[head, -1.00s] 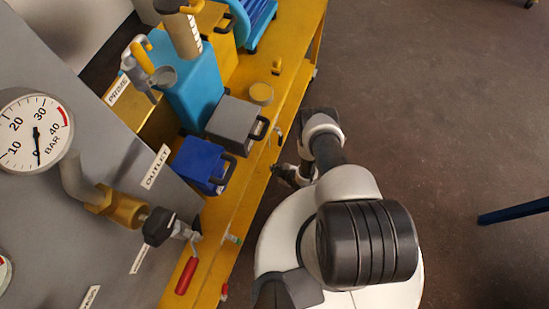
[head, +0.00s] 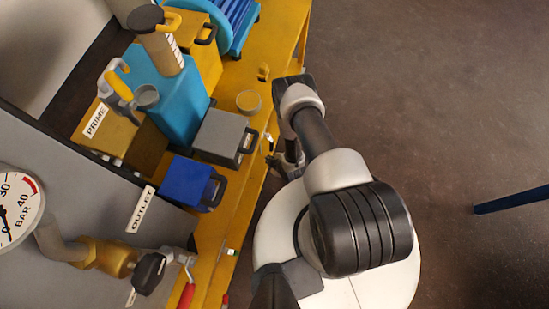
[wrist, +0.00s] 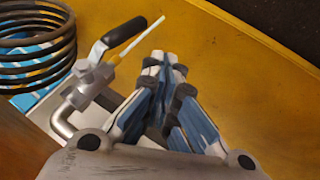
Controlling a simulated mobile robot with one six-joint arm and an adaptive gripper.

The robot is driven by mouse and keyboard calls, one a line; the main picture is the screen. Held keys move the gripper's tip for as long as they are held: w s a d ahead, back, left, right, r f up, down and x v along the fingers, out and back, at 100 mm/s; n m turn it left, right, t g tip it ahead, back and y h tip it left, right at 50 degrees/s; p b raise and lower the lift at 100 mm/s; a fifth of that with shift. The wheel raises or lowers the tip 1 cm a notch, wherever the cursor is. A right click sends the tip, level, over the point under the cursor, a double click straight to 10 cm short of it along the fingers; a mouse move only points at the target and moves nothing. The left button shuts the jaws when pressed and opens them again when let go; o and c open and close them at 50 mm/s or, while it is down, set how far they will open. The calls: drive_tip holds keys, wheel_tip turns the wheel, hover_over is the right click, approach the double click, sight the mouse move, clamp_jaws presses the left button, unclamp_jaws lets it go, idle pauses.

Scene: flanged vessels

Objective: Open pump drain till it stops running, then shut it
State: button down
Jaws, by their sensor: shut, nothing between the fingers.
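A small metal valve (wrist: 88,84) with a black lever (wrist: 122,38) sits on a bent pipe at the left of the wrist view. A thin straight pale streak (wrist: 138,37) starts beside the valve; I cannot tell whether it is liquid or a solid rod. No label shows there, so I cannot confirm it is the pump drain. My gripper (wrist: 168,64) is shut and empty, just right of the valve and lever, apparently apart from them. In the head view, my gripper is mostly hidden by my own arm beside the yellow bench edge (head: 232,222).
A pressure gauge (head: 14,212), an OUTLET label (head: 141,209) and a red handle (head: 186,296) are at the left. A blue box (head: 184,182), a grey box (head: 217,137) and a blue tank (head: 176,95) stand along the bench. Open floor (head: 420,90) lies right.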

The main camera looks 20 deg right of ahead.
sight(271, 143)
drive_tip(key=w+d+f+b, duration=0.1)
drive_tip(key=w+f+b, duration=0.2)
drive_tip(key=w, duration=0.2)
drive_tip(key=shift+w+f, duration=0.35)
drive_tip(key=shift+w, duration=0.05)
